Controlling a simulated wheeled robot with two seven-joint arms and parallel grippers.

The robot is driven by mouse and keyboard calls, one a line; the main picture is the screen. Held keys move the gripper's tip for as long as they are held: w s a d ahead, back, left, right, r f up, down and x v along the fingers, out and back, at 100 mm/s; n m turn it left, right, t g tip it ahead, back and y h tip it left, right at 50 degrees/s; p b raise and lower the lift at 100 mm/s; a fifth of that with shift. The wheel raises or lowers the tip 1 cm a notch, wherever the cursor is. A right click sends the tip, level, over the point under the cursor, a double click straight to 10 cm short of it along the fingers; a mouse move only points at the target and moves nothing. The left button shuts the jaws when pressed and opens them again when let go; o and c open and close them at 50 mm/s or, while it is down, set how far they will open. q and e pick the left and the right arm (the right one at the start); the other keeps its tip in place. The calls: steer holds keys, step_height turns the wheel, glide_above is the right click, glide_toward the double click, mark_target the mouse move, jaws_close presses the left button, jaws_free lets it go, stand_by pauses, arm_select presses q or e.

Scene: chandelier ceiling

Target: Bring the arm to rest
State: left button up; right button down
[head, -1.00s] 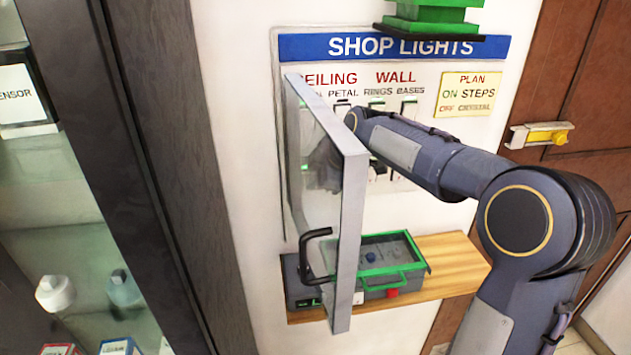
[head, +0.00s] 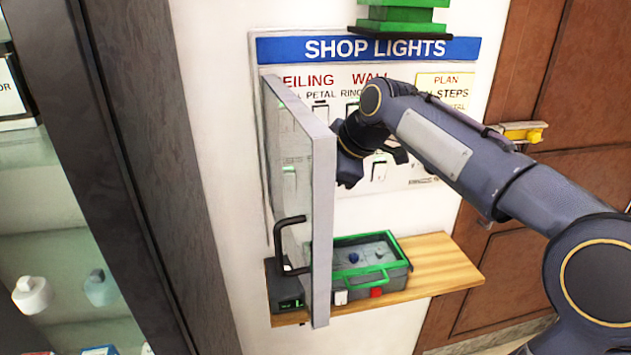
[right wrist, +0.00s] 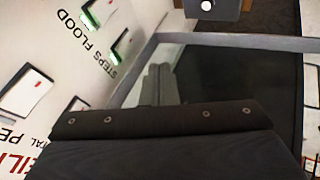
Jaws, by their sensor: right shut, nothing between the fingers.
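My right arm (head: 440,140) comes in from the right in the head view and reaches across the switch panel (head: 440,96). My right gripper (head: 347,172) is just right of the open clear door's grey edge (head: 322,220), in front of the panel. Part of it is hidden by that edge and the wrist. In the right wrist view the gripper's grey fingers (right wrist: 158,82) are together and empty, with the clear door's frame (right wrist: 235,42) close beyond them. I cannot tell whether anything touches. My left gripper is not in view.
A wooden shelf (head: 445,265) below holds a green-rimmed grey box (head: 375,262). The door's black handle (head: 282,245) juts left. A dark-framed cabinet (head: 135,170) stands at left, and a brown door (head: 555,120) is at right. A green object (head: 402,18) sits above the panel.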

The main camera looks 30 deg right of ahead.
stand_by(0.4)
steer(key=s+a+f+m, duration=0.3)
steer(key=s+f+m, duration=0.5)
steer(key=s, duration=0.5)
steer(key=s+a+f+m+g+y, duration=0.1)
steer(key=s+a+f+m, duration=0.3)
steer(key=s+f+m, duration=0.4)
steer(key=s+f, duration=0.2)
steer(key=s, duration=0.3)
steer(key=shift+s+f, duration=0.35)
steer(key=shift+a, duration=0.1)
